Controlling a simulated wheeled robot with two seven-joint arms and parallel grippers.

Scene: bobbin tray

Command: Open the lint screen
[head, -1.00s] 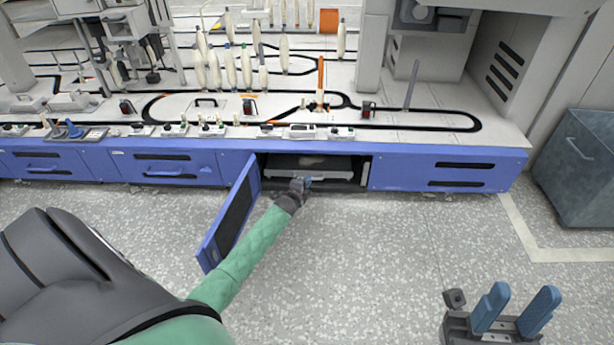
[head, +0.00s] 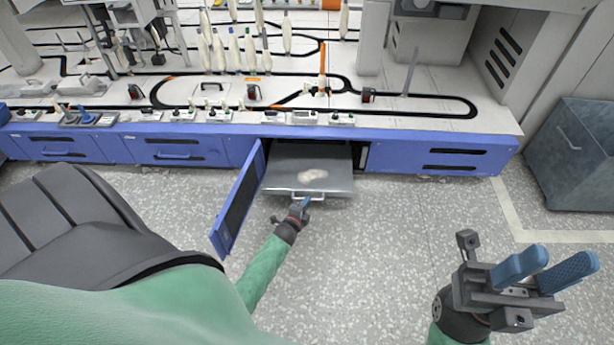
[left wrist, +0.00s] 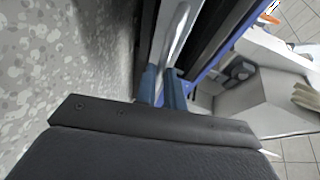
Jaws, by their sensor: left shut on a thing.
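The lint screen (head: 290,178) is a grey metal drawer-like tray with a pale tuft of lint on it. It sticks out of the opening in the blue cabinet front in the head view. A light bar handle (head: 296,196) runs along its front edge. My left gripper (head: 304,203) is shut on this handle; its blue fingers (left wrist: 163,88) close around the metal bar in the left wrist view. My right gripper (head: 545,268) is open and empty at the lower right, above the floor, away from the cabinet.
A blue cabinet door (head: 238,202) stands swung open left of the screen, close to my left forearm. A grey bin (head: 575,155) stands at the right. The speckled floor (head: 390,230) in front of the cabinet is clear. Bobbins stand on the machine above.

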